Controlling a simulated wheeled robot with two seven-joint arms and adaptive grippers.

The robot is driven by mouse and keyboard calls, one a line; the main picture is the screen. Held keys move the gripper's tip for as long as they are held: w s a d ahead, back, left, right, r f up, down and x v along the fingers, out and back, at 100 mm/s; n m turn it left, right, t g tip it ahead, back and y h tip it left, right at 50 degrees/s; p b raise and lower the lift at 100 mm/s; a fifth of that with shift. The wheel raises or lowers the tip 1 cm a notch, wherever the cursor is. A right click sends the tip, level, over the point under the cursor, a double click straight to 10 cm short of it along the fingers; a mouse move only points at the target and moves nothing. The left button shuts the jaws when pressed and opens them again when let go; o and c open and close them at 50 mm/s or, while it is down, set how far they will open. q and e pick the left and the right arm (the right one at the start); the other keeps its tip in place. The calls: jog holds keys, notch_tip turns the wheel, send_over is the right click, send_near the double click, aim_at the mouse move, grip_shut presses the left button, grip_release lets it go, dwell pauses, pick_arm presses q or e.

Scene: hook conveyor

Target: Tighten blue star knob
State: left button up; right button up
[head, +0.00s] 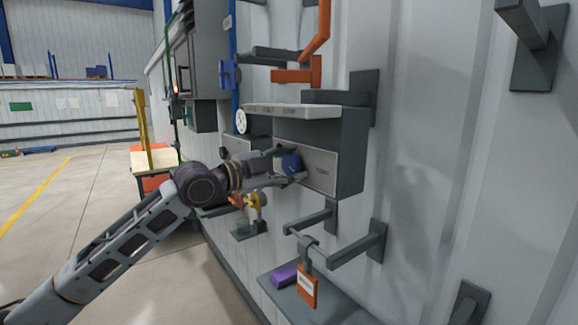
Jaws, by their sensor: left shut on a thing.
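The blue star knob (291,163) sits at the front face of a grey box (335,150) mounted on the wall. My left gripper (289,165) reaches in from the left with one finger above the knob and one below, and it is shut on the knob. The fingers hide part of the knob's edge. My right gripper does not show in the head view.
Grey brackets stick out at right. An orange pipe (316,40) runs above. The floor at left is open.

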pick_arm(q)
jog(key=shift+r, duration=0.1)
dwell(0.5)
jog(key=o, duration=1)
jog(key=shift+o, duration=0.2)
jog(key=shift+a, duration=0.15)
jog(key=v, duration=1.2)
